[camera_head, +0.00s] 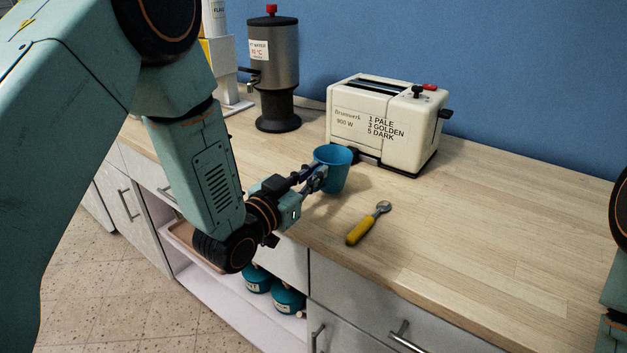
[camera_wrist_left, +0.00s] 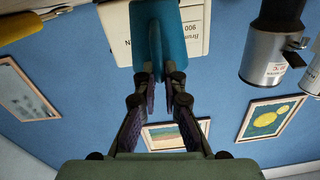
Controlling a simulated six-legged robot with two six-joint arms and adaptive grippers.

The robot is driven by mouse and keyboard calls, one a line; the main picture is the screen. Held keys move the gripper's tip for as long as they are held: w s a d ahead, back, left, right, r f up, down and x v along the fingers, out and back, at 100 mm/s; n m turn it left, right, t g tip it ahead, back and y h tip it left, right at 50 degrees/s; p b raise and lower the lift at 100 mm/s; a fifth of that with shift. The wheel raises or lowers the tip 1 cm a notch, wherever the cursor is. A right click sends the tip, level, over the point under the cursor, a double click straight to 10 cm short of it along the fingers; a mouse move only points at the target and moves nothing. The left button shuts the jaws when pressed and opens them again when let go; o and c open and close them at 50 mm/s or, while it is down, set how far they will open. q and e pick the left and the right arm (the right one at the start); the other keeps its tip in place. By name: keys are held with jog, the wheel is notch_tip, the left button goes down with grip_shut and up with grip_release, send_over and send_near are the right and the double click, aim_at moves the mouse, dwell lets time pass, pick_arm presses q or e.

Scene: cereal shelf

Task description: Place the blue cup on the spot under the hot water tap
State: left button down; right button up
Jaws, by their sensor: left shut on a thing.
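The blue cup (camera_head: 335,170) is upright over the worktop, in front of the toaster. It also shows at the top of the left wrist view (camera_wrist_left: 172,38). My left gripper (camera_head: 318,176) is shut on the cup's near left side; its fingers (camera_wrist_left: 160,80) meet the cup in the wrist view. I cannot tell whether the cup's base touches the worktop. The hot water dispenser (camera_head: 272,75), a dark and steel cylinder with a red knob, stands at the back left. Its tap (camera_head: 251,72) points left. I see no clear mark for the spot under it. My right gripper is out of view.
A cream toaster (camera_head: 385,120) stands behind the cup. A yellow-handled spoon (camera_head: 368,224) lies in front of it. A white and yellow appliance (camera_head: 222,55) stands left of the dispenser. The worktop (camera_head: 500,215) is clear at right. Teal canisters (camera_head: 287,296) sit on the shelf below.

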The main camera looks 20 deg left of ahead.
pick_arm(q)
jog(key=shift+w+f, duration=0.1)
jog(key=shift+f, duration=0.5)
jog(key=shift+w+a, duration=0.1)
jog(key=shift+a, duration=0.1)
jog(key=shift+s, duration=0.2)
jog(key=c, duration=1.9)
grip_release()
jog(key=shift+d+f, duration=0.1)
jog(key=shift+d, duration=0.05)
jog(key=o, duration=0.4)
jog(key=shift+w, duration=0.15)
jog(key=shift+o, duration=0.2)
